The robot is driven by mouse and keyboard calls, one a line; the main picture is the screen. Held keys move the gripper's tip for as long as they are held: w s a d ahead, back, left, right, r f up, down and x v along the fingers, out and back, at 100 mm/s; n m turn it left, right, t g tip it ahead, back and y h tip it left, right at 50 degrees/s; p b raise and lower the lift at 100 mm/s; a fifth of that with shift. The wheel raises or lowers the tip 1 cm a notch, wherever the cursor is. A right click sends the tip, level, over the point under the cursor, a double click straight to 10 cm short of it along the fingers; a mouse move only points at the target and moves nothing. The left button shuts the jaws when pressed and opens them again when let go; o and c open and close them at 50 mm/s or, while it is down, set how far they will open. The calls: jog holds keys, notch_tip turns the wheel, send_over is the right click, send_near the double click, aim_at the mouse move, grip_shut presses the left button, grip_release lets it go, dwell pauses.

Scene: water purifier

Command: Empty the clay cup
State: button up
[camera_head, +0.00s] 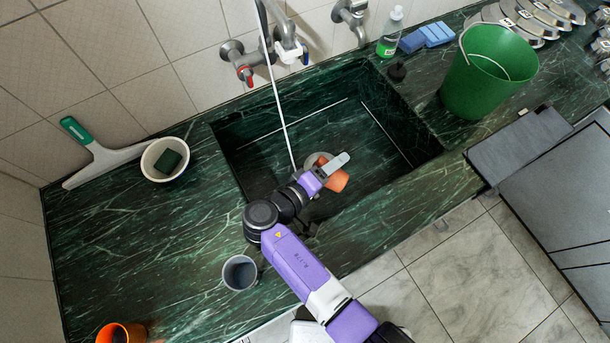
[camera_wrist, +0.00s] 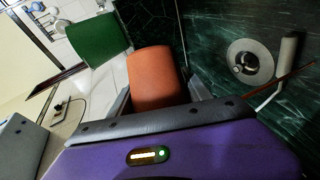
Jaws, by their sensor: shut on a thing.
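The clay cup (camera_head: 333,180) is orange-brown and is held over the green marble sink (camera_head: 375,135). My gripper (camera_head: 333,170) is shut on it. In the head view the cup looks tipped on its side. In the wrist view the cup (camera_wrist: 153,78) sits between the two fingers of my gripper (camera_wrist: 155,98), with its outer wall facing the camera. The inside of the cup is hidden, so its contents cannot be told.
A metal drain (camera_wrist: 250,62) lies in the sink floor. A tap (camera_head: 288,45) stands behind. A green bucket (camera_head: 485,85) is at right. A white bowl (camera_head: 152,160), a grey cup (camera_head: 240,272) and an orange container (camera_head: 120,334) stand at left.

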jog(key=shift+w+a+f+n+b, duration=0.15)
jog(key=shift+a+f+n+b, duration=0.2)
jog(key=shift+b, duration=0.35)
jog(key=shift+a+r+n+h, duration=0.1)
jog(key=shift+r+n+h, duration=0.15)
jog(key=shift+h, duration=0.05)
dwell(0.4)
